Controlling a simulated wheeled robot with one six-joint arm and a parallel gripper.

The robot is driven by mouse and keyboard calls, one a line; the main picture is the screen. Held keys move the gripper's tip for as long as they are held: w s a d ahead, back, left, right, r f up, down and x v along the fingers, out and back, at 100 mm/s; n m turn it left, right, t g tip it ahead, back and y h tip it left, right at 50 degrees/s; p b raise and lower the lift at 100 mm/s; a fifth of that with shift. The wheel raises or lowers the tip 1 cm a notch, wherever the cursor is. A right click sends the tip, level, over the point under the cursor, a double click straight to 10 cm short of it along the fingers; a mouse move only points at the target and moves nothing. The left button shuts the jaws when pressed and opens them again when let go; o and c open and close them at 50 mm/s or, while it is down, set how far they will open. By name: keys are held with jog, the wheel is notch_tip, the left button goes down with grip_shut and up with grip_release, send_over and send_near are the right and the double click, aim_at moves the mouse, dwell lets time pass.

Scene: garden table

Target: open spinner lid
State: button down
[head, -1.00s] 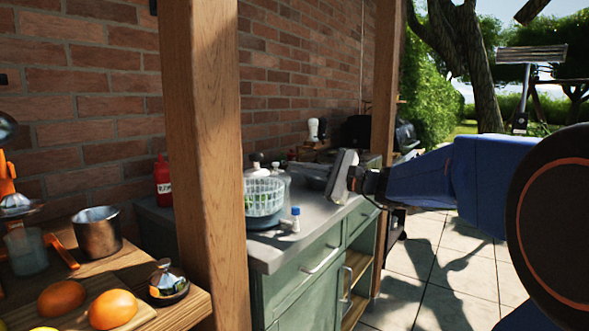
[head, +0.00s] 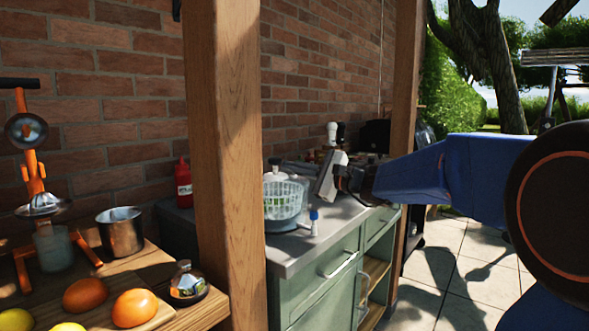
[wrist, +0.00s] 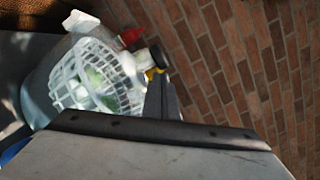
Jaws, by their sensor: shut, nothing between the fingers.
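The salad spinner (head: 286,203) stands on the grey counter, just right of the wooden post. It shows as a white slotted basket in a bluish clear bowl, with green pieces inside. In the wrist view the spinner (wrist: 95,78) fills the upper left, tilted by the camera angle. I cannot make out a separate lid clearly. My gripper (head: 290,168) is shut and empty, pointing left near the top of the spinner, on its far side in the head view. In the wrist view its dark fingers (wrist: 161,98) are beside the basket; contact cannot be told.
A red bottle (head: 184,183) stands left of the post. A small blue-capped shaker (head: 314,222) is at the counter's front edge. The wooden post (head: 222,150) hides part of the counter. A pot (head: 120,232), juicer and fruit occupy the near left table.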

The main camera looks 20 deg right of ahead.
jog(key=shift+r, duration=0.15)
jog(key=shift+s+a+r+n, duration=0.2)
jog(key=shift+a+r+n, duration=0.1)
jog(key=shift+r+n, duration=0.4)
jog(key=s+a+r+n, duration=0.3)
jog(key=s+a+n, duration=0.1)
jog(key=a+n, duration=0.2)
jog(key=s+a+r+n+g, duration=0.1)
jog(key=s+a+r+n, duration=0.3)
jog(key=s+a+n, duration=0.1)
jog(key=shift+s+a+r+n+h, duration=0.25)
jog(key=shift+a+n+h, duration=0.15)
jog(key=shift+a+n, duration=0.5)
jog(key=shift+a, duration=0.1)
